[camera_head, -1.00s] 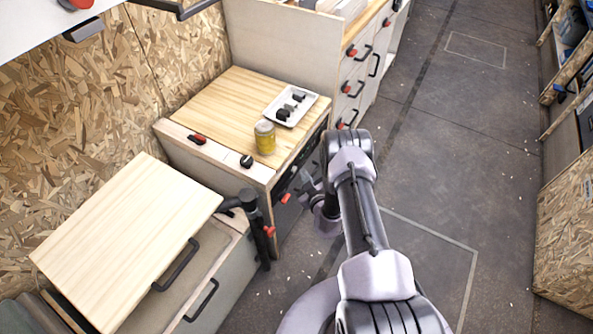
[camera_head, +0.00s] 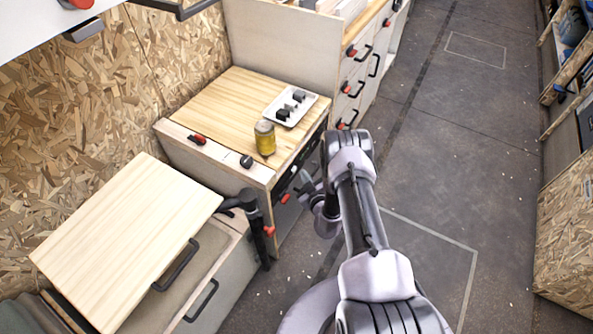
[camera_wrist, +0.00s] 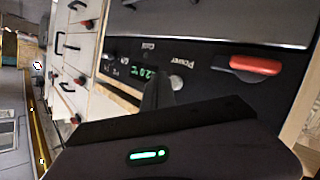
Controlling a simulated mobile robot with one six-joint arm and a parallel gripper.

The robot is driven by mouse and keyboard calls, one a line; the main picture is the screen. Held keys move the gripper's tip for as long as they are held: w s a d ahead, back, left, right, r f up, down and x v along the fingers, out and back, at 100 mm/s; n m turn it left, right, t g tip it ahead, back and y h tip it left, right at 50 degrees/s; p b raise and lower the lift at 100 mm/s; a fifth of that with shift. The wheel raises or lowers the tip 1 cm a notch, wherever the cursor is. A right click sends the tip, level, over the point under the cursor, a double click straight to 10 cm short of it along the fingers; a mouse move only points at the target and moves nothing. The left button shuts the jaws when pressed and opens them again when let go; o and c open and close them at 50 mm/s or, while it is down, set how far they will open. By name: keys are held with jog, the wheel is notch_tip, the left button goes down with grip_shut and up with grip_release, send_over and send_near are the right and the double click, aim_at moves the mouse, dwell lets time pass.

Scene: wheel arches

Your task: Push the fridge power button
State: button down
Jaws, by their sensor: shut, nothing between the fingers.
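The fridge's dark control panel (camera_wrist: 205,70) fills the middle of the wrist view, rotated in the picture. It carries "Power" and "Cool" labels and a lit green display (camera_wrist: 149,74). A round grey button (camera_wrist: 178,83) sits beside the "Power" label. My gripper (camera_wrist: 157,80) is shut and empty, with its tips just left of that button in the picture. I cannot tell whether they touch the panel. In the head view, my gripper (camera_head: 306,184) is at the fridge front, under the wooden counter, partly hidden by my arm.
A red latch (camera_wrist: 250,65) is on the panel right of the button. On the counter (camera_head: 222,100) stand a yellow jar (camera_head: 265,138) and a white tray (camera_head: 310,100) with dark items. A drawer unit (camera_head: 362,75) is beyond; the floor at right is clear.

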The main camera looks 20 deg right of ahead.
dwell(0.5)
jog(key=shift+w+a+b, duration=0.25)
jog(key=shift+w+b, duration=0.1)
jog(key=shift+w+a, duration=0.25)
jog(key=shift+w, duration=0.05)
dwell(0.5)
jog(key=shift+s+d, duration=0.55)
jog(key=shift+s, duration=0.1)
jog(key=s+d, duration=0.1)
jog(key=s, duration=0.1)
jog(key=s+d, duration=0.2)
jog(key=shift+s+d, duration=0.3)
jog(key=shift+s, duration=0.1)
